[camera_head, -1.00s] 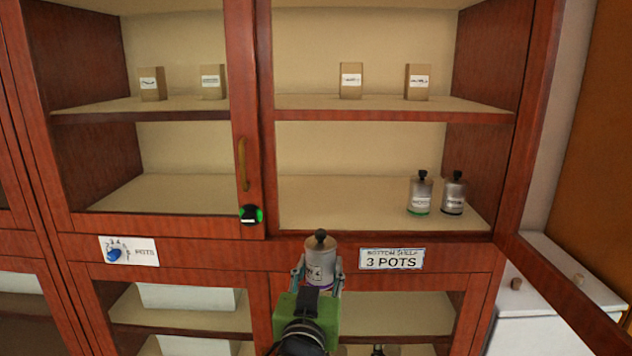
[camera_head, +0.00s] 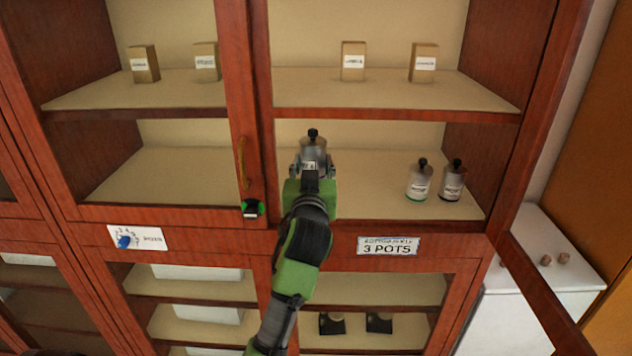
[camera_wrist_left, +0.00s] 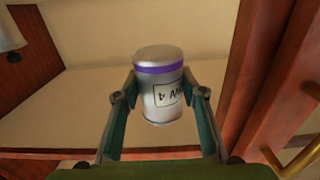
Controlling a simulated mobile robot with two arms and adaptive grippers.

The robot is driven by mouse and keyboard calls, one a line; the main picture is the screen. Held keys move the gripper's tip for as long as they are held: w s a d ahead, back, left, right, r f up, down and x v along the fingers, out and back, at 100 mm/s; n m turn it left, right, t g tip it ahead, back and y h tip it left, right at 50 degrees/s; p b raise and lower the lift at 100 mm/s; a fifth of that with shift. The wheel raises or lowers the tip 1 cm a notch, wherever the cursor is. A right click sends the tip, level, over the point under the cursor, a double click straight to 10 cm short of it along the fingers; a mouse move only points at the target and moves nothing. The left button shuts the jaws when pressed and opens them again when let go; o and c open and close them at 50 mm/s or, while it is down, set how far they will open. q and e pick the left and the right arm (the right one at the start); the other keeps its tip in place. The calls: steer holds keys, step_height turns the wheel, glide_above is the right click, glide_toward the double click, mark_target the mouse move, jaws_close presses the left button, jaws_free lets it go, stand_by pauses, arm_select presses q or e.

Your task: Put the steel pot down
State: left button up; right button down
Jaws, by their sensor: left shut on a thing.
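The steel pot (camera_head: 315,151) has a black knob and a white label. It is upright in my left gripper (camera_head: 314,168), in the right bay of the cabinet, over the left part of the bottom shelf (camera_head: 375,180). In the left wrist view the steel pot (camera_wrist_left: 160,85) shows upside down with a purple band, between the two fingers of the gripper (camera_wrist_left: 160,100). I cannot tell whether its base touches the shelf. My right gripper is not in view.
Two similar pots, one with a green band (camera_head: 418,182) and one with a dark band (camera_head: 453,182), stand at the shelf's right. Between them and my gripper the shelf is clear. A door post (camera_head: 240,110) is close on the left. A sign (camera_head: 389,246) reads "3 POTS".

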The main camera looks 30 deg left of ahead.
arm_select(q)
steer(key=w+a+f, duration=0.1)
steer(key=w+f, duration=0.1)
steer(key=w+a+f, duration=0.1)
steer(key=w+f, duration=0.1)
steer(key=w+a+f, duration=0.1)
steer(key=w+f, duration=0.1)
steer(key=shift+w+a+f+p, duration=0.2)
steer(key=shift+a+f+p, duration=0.05)
steer(key=shift+p, duration=0.1)
step_height(320, 180, down, 3)
steer(key=shift+w+p, duration=0.15)
steer(key=shift+p, duration=0.2)
steer(key=shift+f, duration=0.2)
steer(key=shift+f, duration=0.2)
steer(key=o, duration=1.3)
steer(key=shift+o, duration=0.2)
